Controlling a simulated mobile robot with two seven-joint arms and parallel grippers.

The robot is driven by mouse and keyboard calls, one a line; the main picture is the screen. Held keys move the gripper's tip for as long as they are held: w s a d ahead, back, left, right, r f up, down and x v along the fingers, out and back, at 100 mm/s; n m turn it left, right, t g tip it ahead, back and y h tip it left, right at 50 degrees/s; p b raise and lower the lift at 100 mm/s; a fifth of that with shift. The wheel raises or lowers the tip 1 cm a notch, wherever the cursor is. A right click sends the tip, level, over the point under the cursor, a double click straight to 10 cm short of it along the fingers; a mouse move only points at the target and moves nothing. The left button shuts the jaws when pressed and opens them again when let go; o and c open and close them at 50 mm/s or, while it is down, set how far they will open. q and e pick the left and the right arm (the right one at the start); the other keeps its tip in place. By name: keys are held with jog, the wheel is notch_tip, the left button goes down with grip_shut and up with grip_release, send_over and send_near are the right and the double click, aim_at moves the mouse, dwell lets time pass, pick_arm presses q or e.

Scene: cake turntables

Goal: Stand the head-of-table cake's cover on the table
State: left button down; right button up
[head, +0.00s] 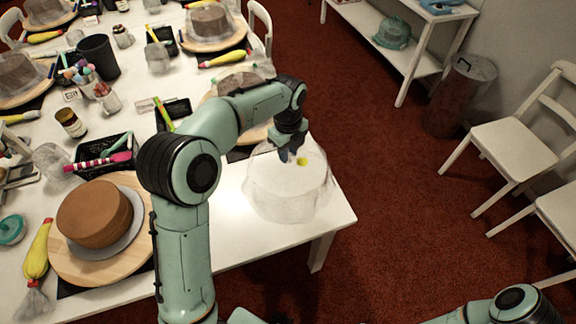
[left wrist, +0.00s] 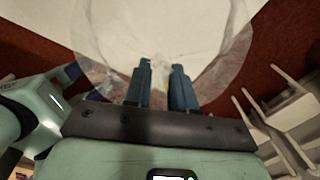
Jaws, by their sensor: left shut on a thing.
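The clear, dome-like cover (head: 283,196) is at the right front corner of the white table (head: 230,225), upright, with a small yellow spot near its top. My left gripper (head: 290,158) points down at its top and is shut on it. In the left wrist view the cover's round, see-through wall (left wrist: 105,40) spreads beyond the two blue fingers (left wrist: 160,75). I cannot tell whether its rim touches the table. The uncovered brown cake (head: 92,213) stands on a grey plate on a wooden turntable (head: 135,262) at the left front. My right gripper is out of view.
Another turntable (head: 206,113) stands partly behind my left arm. A black basket (head: 100,150), jars and a yellow piping bag (head: 37,252) lie around the bare cake. White chairs (head: 515,140) and a bin (head: 460,95) stand off to the right on red carpet.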

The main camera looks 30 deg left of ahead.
aim_at(288, 165)
pick_arm(q)
jog(key=shift+f+b, duration=0.3)
jog(key=shift+f, duration=2.7)
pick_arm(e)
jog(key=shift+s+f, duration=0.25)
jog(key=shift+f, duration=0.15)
pick_arm(q)
jog(key=shift+f, duration=0.15)
jog(key=c, duration=0.9)
grip_release()
jog(key=shift+c, duration=0.2)
notch_tip(288, 165, up, 12)
jog(key=shift+r+p, duration=0.15)
jog(key=shift+p, duration=0.7)
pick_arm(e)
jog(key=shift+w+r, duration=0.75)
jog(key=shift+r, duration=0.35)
